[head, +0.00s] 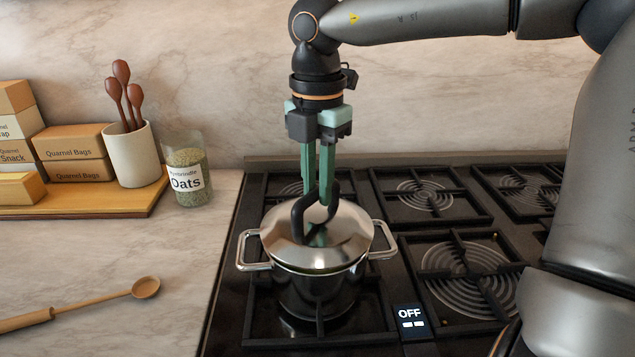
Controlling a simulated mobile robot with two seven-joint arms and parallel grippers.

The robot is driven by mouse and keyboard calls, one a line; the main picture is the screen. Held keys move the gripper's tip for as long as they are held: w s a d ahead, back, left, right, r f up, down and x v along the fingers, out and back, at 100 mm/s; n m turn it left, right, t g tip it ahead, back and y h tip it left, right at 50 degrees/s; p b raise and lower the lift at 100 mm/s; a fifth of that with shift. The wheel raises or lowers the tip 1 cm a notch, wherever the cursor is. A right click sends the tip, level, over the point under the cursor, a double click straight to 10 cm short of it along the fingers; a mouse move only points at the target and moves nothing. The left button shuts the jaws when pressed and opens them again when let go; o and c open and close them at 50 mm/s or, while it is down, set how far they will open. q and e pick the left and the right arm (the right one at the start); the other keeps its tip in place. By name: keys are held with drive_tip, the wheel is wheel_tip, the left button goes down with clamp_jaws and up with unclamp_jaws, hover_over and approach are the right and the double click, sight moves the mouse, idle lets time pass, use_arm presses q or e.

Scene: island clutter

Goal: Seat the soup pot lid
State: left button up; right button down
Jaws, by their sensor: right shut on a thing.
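The soup pot (318,292) is shiny metal with two side handles and stands on the front left burner of the stove. Its lid (345,238) is polished metal with a black loop handle (303,226). The lid lies over the pot's mouth and looks slightly tilted, with a dark gap along part of the front edge; I cannot tell if it is fully down. My right gripper (318,198) points straight down and is shut on the lid's loop handle. My left gripper is not in view.
The black stove (408,246) has several grated burners, and a small display (410,314) reads OFF. On the counter at left are a wooden spoon (146,287), an oats jar (188,172), a utensil crock (133,156) and stacked boxes on a wooden board (110,205).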

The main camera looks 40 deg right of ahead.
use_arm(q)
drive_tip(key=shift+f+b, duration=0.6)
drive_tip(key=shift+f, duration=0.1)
use_arm(e)
drive_tip(key=shift+f, duration=0.7)
drive_tip(key=c, duration=0.7)
unclamp_jaws()
drive_tip(key=shift+r, duration=0.65)
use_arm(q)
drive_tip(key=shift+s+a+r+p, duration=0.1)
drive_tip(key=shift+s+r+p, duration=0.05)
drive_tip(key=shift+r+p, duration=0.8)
use_arm(e)
wheel_tip(320, 180, up, 11)
drive_tip(key=shift+r, duration=0.15)
